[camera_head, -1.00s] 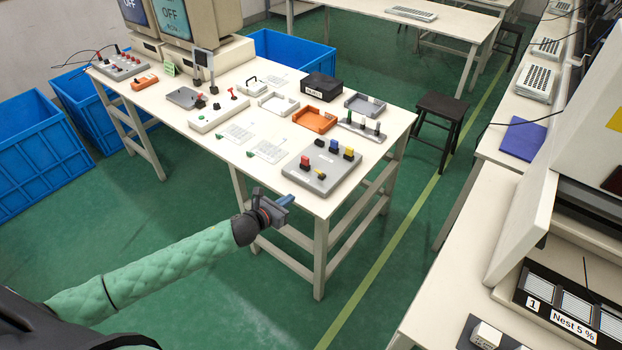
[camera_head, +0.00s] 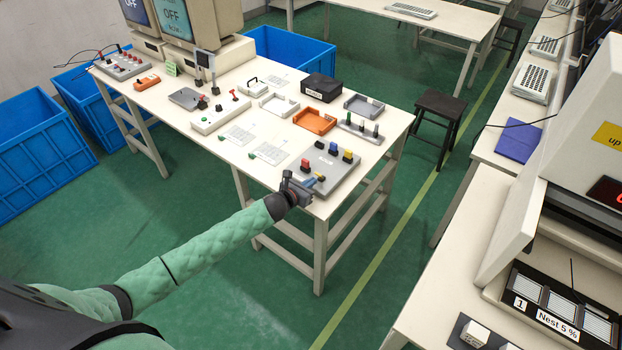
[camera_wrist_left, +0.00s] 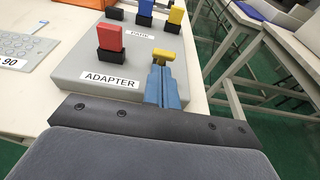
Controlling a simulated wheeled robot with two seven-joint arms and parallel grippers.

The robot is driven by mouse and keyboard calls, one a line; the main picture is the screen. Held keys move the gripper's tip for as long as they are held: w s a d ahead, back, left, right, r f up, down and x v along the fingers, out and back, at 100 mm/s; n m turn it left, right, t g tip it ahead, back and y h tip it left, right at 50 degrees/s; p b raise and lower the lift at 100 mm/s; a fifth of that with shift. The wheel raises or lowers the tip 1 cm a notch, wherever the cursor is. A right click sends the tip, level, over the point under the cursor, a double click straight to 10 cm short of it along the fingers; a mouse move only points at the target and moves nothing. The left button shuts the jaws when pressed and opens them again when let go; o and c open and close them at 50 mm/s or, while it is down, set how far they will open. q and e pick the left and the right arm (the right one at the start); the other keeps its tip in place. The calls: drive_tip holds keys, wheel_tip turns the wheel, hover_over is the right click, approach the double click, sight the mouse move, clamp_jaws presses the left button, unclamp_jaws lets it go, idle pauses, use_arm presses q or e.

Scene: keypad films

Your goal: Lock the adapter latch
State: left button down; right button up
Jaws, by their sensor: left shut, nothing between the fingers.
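A grey box (camera_head: 341,177) lies at the near right corner of the white table. In the left wrist view the same box (camera_wrist_left: 75,70) carries an "ADAPTER" label, with a red block (camera_wrist_left: 109,37) in a black holder behind it. A small yellow knob (camera_wrist_left: 160,57) stands at the box's right side, by the label. My left gripper (camera_head: 314,183) is at the box's near edge. Its blue fingers (camera_wrist_left: 163,84) are shut and empty, just in front of the yellow knob; I cannot tell if they touch it. My right gripper is not in view.
Blue and yellow blocks (camera_wrist_left: 175,16) in black holders stand farther back on the box.

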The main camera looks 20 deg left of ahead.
use_arm(q)
drive_tip(key=shift+w+d+r, duration=0.15)
drive_tip(key=shift+w, duration=0.15)
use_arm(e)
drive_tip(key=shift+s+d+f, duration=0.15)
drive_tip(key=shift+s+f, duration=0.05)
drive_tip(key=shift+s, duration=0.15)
